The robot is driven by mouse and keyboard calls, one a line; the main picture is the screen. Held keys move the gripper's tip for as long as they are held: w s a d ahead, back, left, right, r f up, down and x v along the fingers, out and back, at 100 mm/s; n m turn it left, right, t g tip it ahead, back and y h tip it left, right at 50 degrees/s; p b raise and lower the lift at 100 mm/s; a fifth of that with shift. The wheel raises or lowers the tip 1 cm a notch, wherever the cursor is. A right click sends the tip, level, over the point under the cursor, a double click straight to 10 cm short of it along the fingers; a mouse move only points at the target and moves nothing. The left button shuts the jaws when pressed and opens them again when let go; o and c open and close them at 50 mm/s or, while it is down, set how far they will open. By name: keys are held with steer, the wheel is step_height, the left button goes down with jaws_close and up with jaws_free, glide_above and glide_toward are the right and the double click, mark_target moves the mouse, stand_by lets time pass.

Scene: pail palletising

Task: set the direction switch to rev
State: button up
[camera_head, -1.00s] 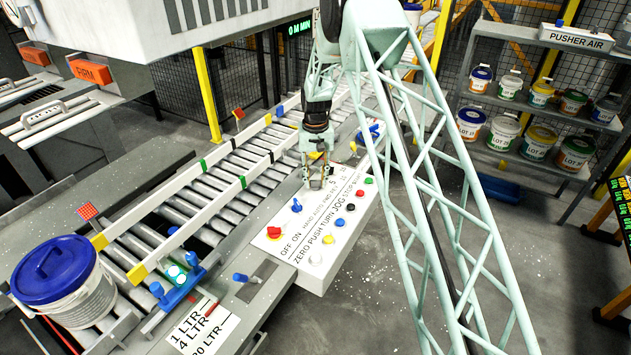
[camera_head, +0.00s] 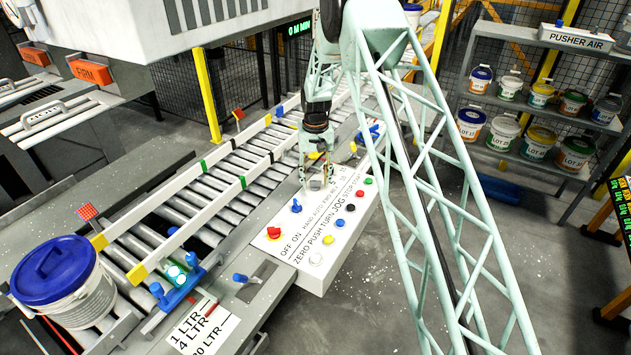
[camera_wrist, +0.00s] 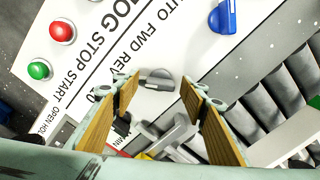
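The control panel (camera_head: 300,262) is a white sloped box beside the roller conveyor. In the wrist view a grey rotary knob (camera_wrist: 158,80) sits by the printed FWD REV label (camera_wrist: 125,42), which marks it as the direction switch. Which word it points at I cannot tell. My gripper (camera_head: 315,186) is over the panel in the head view and hides this knob there. In the wrist view my gripper (camera_wrist: 161,86) is open, its two wood-coloured fingers apart, with the knob showing between and just past the tips. Contact is not visible.
A blue knob (camera_wrist: 222,17) by the AUTO label and a grey lever (camera_wrist: 177,132) lie close to the fingers. Red (camera_wrist: 62,31) and green (camera_wrist: 40,69) buttons stand on the panel. A pail with a blue lid (camera_head: 62,280) stands at the conveyor's near end.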

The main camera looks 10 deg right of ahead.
mark_target(316, 181)
steer(key=shift+r, duration=0.1)
step_height(316, 181, up, 12)
stand_by(0.8)
stand_by(0.3)
steer(key=s+r+t, duration=0.2)
steer(key=s+r, duration=2.6)
steer(key=r, duration=0.4)
steer(key=s+r+n+t+b, duration=0.1)
steer(key=s+r, duration=0.1)
steer(key=s, duration=0.8)
steer(key=s+r, duration=0.3)
steer(key=s, duration=0.8)
steer(key=s+f, duration=0.2)
steer(key=s, duration=0.6)
steer(key=s+f+t, duration=0.1)
steer(key=s, duration=0.8)
steer(key=shift+f+b, duration=0.35)
